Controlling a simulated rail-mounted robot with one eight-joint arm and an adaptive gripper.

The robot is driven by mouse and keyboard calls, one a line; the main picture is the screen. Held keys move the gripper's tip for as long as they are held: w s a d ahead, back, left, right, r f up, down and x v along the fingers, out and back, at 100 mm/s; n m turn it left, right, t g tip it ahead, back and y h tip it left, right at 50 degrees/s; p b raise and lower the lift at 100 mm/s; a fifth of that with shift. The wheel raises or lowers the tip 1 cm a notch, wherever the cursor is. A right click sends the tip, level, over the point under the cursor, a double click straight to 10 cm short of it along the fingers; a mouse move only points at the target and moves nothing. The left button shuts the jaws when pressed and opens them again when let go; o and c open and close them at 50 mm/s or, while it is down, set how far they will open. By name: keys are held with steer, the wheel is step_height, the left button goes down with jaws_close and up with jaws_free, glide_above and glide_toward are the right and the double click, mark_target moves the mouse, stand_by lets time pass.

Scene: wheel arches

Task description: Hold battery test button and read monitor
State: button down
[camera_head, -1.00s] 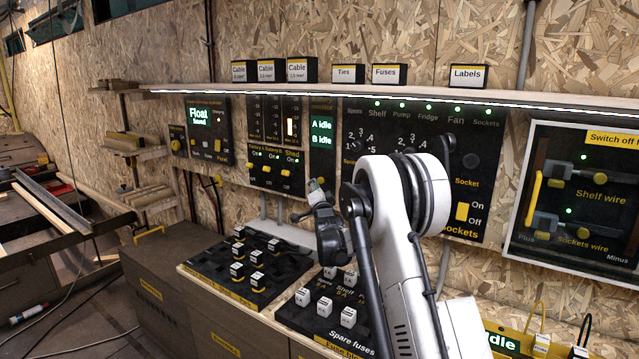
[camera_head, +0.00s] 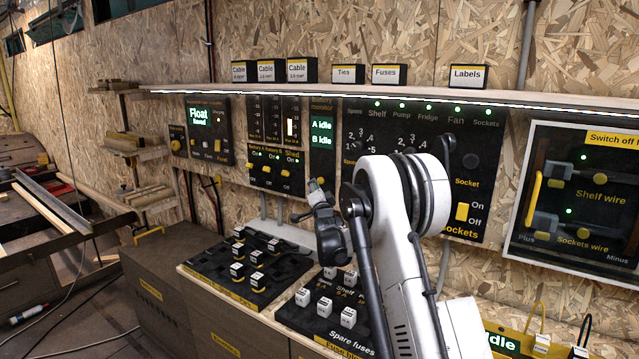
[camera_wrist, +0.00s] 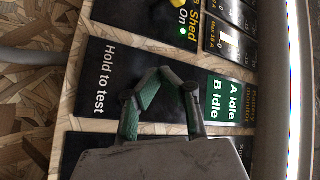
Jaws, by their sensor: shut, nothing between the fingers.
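The battery monitor (camera_head: 321,133) hangs on the wall panel and reads "A idle" and "B idle" in green. The same readout shows in the wrist view (camera_wrist: 228,101). Left of it there is the dark "Hold to test" panel (camera_wrist: 105,82). My gripper (camera_head: 314,186) is just below the monitor in the head view. In the wrist view my gripper (camera_wrist: 163,75) is shut and empty, its fingers in front of the test panel. The test button is not clearly seen; the fingers cover the middle of the panel. I cannot tell whether the fingertips touch it.
The battery switch panel (camera_head: 275,168) with yellow levers is left of the monitor. The shelf (camera_head: 420,98) with labelled boxes runs above. Fuse boards (camera_head: 222,277) lie on the bench below. The sockets panel (camera_head: 485,165) is right of my arm.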

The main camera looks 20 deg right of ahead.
stand_by(0.3)
steer(key=shift+w+d, duration=0.2)
steer(key=shift+d, duration=0.15)
steer(key=shift+w+d+b, duration=0.25)
steer(key=shift+d+b, duration=0.05)
steer(key=shift+d, duration=0.1)
stand_by(1.9)
steer(key=shift+a, duration=0.1)
stand_by(0.9)
steer(key=shift+s+a, duration=0.45)
steer(key=shift+a, duration=0.2)
steer(key=s+a, duration=0.1)
steer(key=a, duration=0.1)
steer(key=s+a+b, duration=0.1)
steer(key=a, duration=0.1)
steer(key=shift+s+a, duration=0.1)
steer(key=shift+s, duration=0.25)
